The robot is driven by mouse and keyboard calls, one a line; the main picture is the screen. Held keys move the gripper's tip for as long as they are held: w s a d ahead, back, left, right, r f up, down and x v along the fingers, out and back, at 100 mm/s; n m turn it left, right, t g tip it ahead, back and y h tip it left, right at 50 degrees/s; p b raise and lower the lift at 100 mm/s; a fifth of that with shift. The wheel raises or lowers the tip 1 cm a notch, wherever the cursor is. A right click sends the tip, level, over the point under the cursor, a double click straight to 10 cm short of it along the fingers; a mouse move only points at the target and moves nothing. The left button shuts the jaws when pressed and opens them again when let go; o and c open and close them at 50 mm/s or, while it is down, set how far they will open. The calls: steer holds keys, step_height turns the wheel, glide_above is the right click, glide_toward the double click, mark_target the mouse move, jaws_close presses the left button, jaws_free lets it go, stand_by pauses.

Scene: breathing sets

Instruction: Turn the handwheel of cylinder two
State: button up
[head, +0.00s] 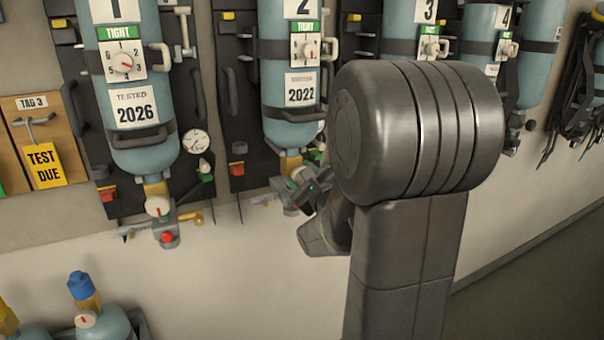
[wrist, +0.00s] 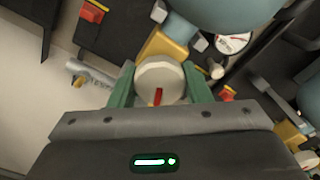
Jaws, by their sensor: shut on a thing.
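Cylinder two (head: 288,105) is pale blue, hangs upside down on a dark backplate and bears a "2", a green "TIGHT" tag and a "2022" label. In the wrist view its lower end (wrist: 225,22) shows at the top, with a yellow neck (wrist: 165,45) below. The cream handwheel (wrist: 160,82) with a red mark sits at that neck. My gripper (wrist: 158,88) has its two green fingers on either side of the handwheel, shut on it. In the head view my gripper (head: 312,195) is at the valve under cylinder two, and my arm hides much of it.
Cylinder one (head: 140,90), with its own handwheel (head: 158,206) and gauge (head: 195,141), hangs on the left. Cylinder three (head: 408,30) and cylinder four (head: 480,50) hang to the right. A yellow "TEST DUE" tag (head: 44,165) hangs at far left.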

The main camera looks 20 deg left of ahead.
steer(key=shift+m, duration=1.5)
steer(key=o, duration=1)
steer(key=shift+s, duration=0.15)
